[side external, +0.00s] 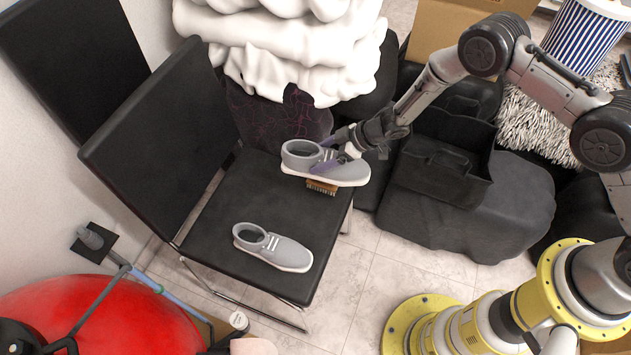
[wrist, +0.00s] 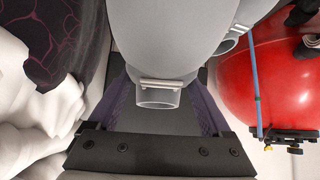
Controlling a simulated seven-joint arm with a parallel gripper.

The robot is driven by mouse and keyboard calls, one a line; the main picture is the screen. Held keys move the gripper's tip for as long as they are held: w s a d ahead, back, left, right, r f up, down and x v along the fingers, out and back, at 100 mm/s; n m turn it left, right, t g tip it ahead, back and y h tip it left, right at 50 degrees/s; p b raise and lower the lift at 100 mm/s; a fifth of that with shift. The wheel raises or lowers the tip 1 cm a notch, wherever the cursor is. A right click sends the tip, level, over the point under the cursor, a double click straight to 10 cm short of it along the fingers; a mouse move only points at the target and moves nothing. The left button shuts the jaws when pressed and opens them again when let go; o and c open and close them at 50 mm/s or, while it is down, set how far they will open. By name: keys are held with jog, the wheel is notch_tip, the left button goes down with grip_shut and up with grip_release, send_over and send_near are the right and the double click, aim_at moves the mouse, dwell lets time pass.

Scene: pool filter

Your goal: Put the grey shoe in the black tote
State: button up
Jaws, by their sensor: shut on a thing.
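My gripper (side external: 338,152) is shut on a grey shoe (side external: 324,168) with a white sole, by its upper. In the side external view this shoe is roughly level, over the rear right part of the black chair seat. In the wrist view the shoe (wrist: 165,45) fills the top middle, between the purple-lined fingers. A second grey shoe (side external: 272,247) lies on the chair seat, apart from my gripper. The black tote (side external: 443,168) stands to the right of my gripper on a dark covered block. Its inside is only partly visible.
A wooden brush (side external: 321,187) is just below the held shoe, on the seat (side external: 215,225). White bunched cloth (side external: 285,50) is behind. A cardboard box (side external: 440,28) stands behind the tote. A red ball-like object (side external: 100,315) is at the lower left. Tiled floor (side external: 375,275) shows between chair and block.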

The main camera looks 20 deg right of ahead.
jog(key=w+d, duration=0.4)
jog(key=d, duration=0.8)
jog(key=w+d, duration=0.5)
jog(key=d, duration=0.8)
jog(key=shift+m+t, duration=0.3)
jog(key=shift+m, duration=0.1)
jog(key=shift+m+t+h, duration=0.3)
jog(key=shift+m+h, duration=0.1)
jog(key=shift+m, duration=0.1)
jog(key=d, duration=1.4)
jog(key=shift+s+d+f, duration=0.2)
jog(key=shift+s+d, duration=0.05)
jog(key=shift+d, duration=0.1)
jog(key=s+d+f+m+t+h, duration=0.15)
jog(key=s+d, duration=0.25)
jog(key=d, duration=0.8)
jog(key=shift+m+g, duration=0.25)
jog(key=shift+w+f, duration=0.15)
jog(key=shift+f, duration=2.45)
